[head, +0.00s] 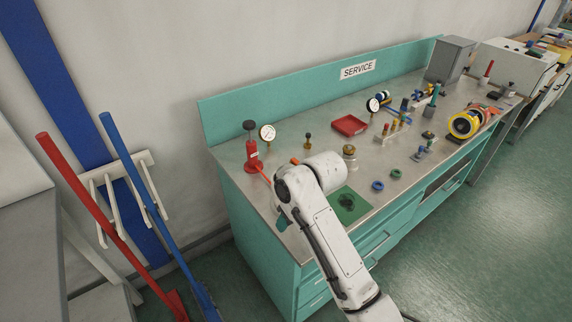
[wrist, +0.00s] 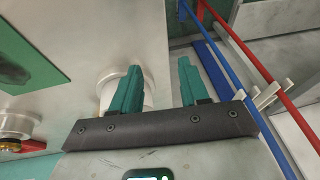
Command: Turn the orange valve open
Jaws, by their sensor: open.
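A small orange piece (head: 295,161) shows on the bench just left of my arm's white end in the head view. It may be part of the orange valve, but my arm hides what lies behind it. In the wrist view my gripper (wrist: 160,82) has its two teal fingers spread apart with nothing between them. A white round body (wrist: 107,88) stands partly behind the left finger; I cannot tell what it is. A brass-and-red fitting (wrist: 14,146) shows at the lower left edge, cut off by the frame. My gripper is not clearly seen in the head view.
A red pump-like stand (head: 253,156) and a gauge (head: 267,133) stand at the bench's left end. A green mat (head: 340,211) lies at the front edge. A red tray (head: 349,125) and several fittings fill the right. Red (head: 90,200) and blue (head: 150,195) handles lean at left.

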